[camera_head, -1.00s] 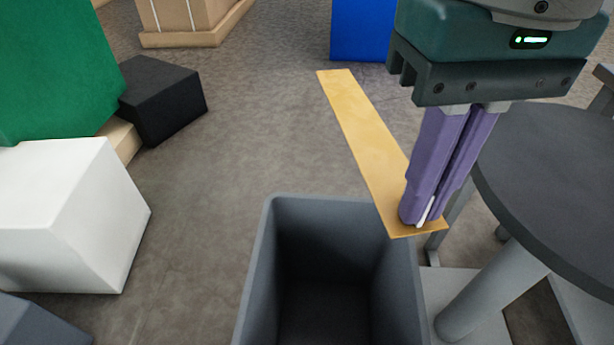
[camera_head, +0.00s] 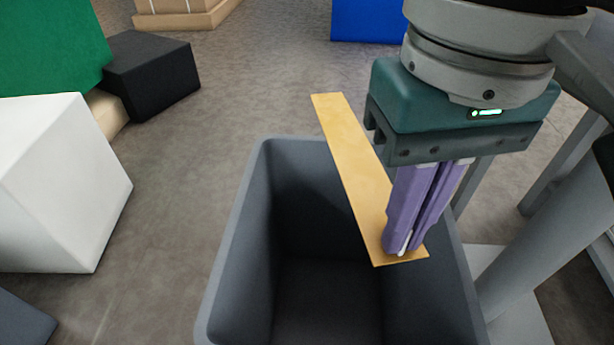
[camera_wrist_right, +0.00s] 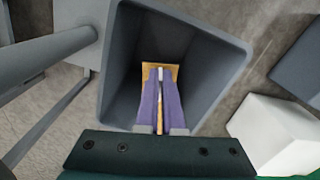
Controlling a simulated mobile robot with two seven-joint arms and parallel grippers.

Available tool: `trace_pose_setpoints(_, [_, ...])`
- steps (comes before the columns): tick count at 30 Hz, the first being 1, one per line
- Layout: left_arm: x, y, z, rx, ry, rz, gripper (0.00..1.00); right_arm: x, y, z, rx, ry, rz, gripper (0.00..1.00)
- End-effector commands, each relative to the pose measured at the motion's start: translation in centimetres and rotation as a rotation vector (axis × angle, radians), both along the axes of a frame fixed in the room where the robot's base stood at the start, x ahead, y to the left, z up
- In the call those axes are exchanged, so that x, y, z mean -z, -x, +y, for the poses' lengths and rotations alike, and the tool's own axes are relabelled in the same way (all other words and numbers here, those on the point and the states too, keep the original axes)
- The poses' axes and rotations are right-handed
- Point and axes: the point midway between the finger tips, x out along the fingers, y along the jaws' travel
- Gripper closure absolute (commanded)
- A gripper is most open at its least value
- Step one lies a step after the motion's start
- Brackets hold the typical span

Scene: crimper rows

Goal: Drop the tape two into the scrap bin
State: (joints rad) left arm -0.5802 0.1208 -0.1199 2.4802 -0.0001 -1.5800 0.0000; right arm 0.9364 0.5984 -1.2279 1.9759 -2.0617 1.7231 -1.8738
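The tape two is a flat, stiff yellow strip (camera_head: 352,165). My right gripper (camera_head: 402,250) is shut on it near its near end, with purple fingers pointing down. The strip also shows between the fingers in the right wrist view (camera_wrist_right: 174,70). The scrap bin is an open, deep grey bin (camera_head: 235,245); it also fills much of the right wrist view (camera_wrist_right: 215,50). The gripper and the near end of the strip are over the bin's opening, and the strip's far end reaches past the bin's back rim. The bin looks empty where I can see inside. My left gripper is not in view.
A white box (camera_head: 60,185), a black box (camera_head: 150,75) and a green block (camera_head: 50,45) stand to the left. A blue box (camera_head: 366,20) is at the back. A grey round post (camera_head: 545,240) stands right of the bin. Floor behind the bin is clear.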

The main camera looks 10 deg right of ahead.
Motion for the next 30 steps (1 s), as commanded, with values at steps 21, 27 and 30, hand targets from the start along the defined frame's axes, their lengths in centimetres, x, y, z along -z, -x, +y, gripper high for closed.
trace_pose_setpoints(21, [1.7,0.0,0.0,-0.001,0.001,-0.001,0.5,2.5,0.0,0.0,-0.001,0.0,0.0,0.71])
trace_pose_setpoints(27, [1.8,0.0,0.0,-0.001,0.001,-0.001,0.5,2.5,0.0,0.0,-0.001,0.0,0.0,0.61])
trace_pose_setpoints(30, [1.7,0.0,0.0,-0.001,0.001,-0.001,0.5,2.5,0.0,0.0,-0.001,0.0,0.0,0.61])
